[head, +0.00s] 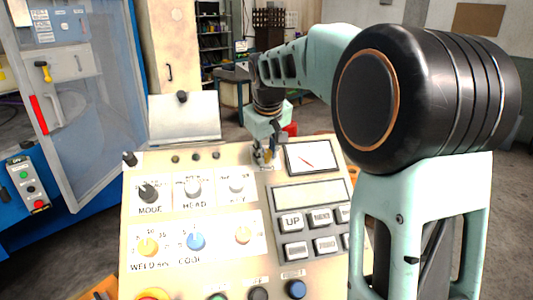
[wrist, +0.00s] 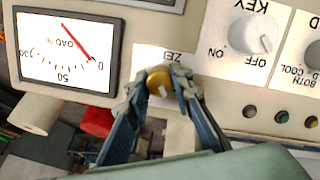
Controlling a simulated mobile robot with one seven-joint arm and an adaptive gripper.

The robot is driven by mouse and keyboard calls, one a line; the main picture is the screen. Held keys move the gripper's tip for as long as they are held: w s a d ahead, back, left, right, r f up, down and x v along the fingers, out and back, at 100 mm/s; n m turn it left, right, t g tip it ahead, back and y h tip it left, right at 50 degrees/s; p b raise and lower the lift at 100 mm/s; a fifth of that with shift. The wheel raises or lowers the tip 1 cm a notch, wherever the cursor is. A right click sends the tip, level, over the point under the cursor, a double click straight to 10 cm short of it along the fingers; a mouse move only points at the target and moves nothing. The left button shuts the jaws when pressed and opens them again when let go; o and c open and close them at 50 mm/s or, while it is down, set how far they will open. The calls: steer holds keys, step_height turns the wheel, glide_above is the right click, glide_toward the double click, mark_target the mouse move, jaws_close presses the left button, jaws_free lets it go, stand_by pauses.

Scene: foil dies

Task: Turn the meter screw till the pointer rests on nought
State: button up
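The load meter (wrist: 35,70) has a white face and a red pointer (wrist: 78,42). It appears upside down in the wrist view; the meter also shows in the head view (head: 296,166). The pointer's lower end lies close to the 0 mark; I cannot tell whether it is exactly on it. The meter screw (wrist: 159,80) is a brass knob with a pale slot mark, on a white plate lettered "ZE…". My gripper (wrist: 160,78) has its two fingertips closed against opposite sides of the screw. In the head view my gripper (head: 264,155) hides most of the screw.
The KEY switch (wrist: 250,36) and several small round lamps (wrist: 281,117) are close beside the gripper. The panel (head: 140,215) also carries knobs and grey push buttons (head: 291,222). A blue machine (head: 60,235) stands at the left.

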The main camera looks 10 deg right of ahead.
jaws_close()
steer(key=shift+m, duration=0.3)
steer(key=m, duration=0.3)
steer(key=shift+y, duration=0.4)
steer(key=shift+d+m+y, duration=0.1)
steer(key=shift+m+y, duration=0.2)
steer(key=shift+m, duration=1.6)
steer(key=o, duration=0.8)
jaws_free()
steer(key=shift+r, duration=0.1)
